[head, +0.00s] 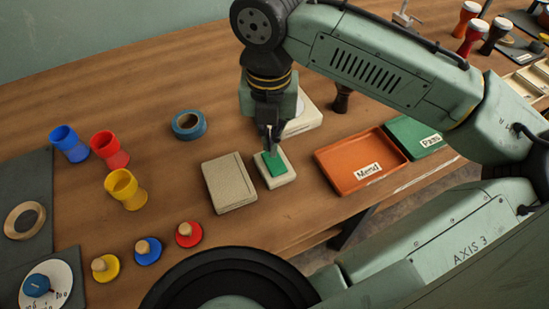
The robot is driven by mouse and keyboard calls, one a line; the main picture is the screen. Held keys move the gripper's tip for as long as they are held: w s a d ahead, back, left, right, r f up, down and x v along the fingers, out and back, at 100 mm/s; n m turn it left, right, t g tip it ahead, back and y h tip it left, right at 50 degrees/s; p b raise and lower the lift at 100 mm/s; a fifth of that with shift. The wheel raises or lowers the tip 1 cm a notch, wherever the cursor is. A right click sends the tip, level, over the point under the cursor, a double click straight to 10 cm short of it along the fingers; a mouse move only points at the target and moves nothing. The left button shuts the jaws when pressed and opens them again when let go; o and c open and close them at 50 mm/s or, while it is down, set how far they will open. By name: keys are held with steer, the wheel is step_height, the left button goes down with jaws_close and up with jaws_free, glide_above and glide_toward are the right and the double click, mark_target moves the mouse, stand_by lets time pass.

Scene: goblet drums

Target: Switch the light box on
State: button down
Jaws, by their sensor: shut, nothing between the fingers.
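A small cream block with a green rocker-like top (275,168) sits on the wooden bench near the middle of the head view. My gripper (270,148) points down at the far end of the green part, fingers shut and empty. I cannot tell whether the fingertips touch it. A flat beige box (229,183) lies just left of the block, with no glow on its top. A pale, flat-topped unit (306,115) stands behind my gripper, partly hidden by it. Which of these is the light box is not clear, and no lit surface shows.
An orange tray labelled Mend (330,160) and a green tray labelled Pass (410,128) lie to the right. Blue tape (188,124) lies behind left. Blue, red and yellow (122,188) goblet shapes and several knobbed discs (148,250) stand left. Bench between is clear.

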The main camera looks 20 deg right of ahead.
steer(key=shift+f+b, duration=0.7)
steer(key=shift+f, duration=0.55)
stand_by(0.3)
step_height(320, 180, up, 7)
steer(key=p, duration=0.7)
stand_by(0.7)
